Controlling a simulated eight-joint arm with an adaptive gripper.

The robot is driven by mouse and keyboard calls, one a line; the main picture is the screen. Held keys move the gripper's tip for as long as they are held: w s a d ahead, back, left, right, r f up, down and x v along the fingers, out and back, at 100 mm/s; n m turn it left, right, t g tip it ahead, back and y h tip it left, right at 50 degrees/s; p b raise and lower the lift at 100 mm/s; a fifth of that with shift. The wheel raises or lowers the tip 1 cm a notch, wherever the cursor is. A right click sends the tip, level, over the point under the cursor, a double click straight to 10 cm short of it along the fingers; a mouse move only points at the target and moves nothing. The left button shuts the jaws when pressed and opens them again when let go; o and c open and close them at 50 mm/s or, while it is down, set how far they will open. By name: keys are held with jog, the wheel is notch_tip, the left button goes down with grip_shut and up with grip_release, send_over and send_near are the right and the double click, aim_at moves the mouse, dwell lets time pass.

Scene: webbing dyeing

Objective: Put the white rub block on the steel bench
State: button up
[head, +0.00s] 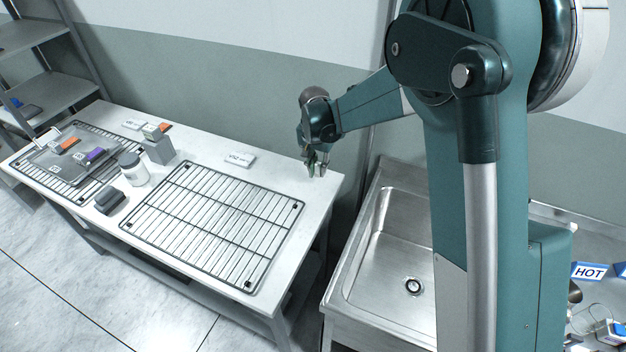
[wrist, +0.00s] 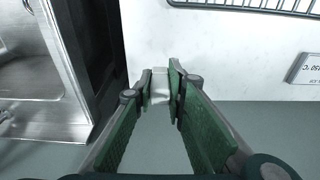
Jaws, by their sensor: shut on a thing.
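My gripper (head: 317,166) is at the back right corner of the white-topped table (head: 318,190). In the wrist view its green-padded fingers (wrist: 160,88) are shut on a small white block (wrist: 159,86), held between the fingertips. The block barely shows in the head view, and I cannot tell whether it touches the table top. A steel bench surface (head: 595,262) shows at the far right of the head view, partly hidden by my arm.
A steel sink (head: 395,262) stands right of the table, across a gap. A wire rack (head: 215,225) and a label plate (head: 240,160) lie on the table. A jar (head: 134,170), blocks and a tray (head: 75,160) are further left. A HOT sign (head: 589,271) stands at the far right.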

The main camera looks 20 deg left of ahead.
aim_at(317, 165)
jog(key=shift+f, duration=1.6)
jog(key=shift+f, duration=1.85)
jog(key=shift+f+b, duration=0.15)
jog(key=shift+b, duration=0.15)
jog(key=o, duration=0.9)
jog(key=r, duration=0.4)
jog(key=s+r, duration=0.1)
jog(key=r, duration=0.3)
jog(key=r+p, duration=0.1)
jog(key=r, duration=0.3)
jog(key=shift+s+r, duration=0.1)
jog(key=shift+s, duration=0.1)
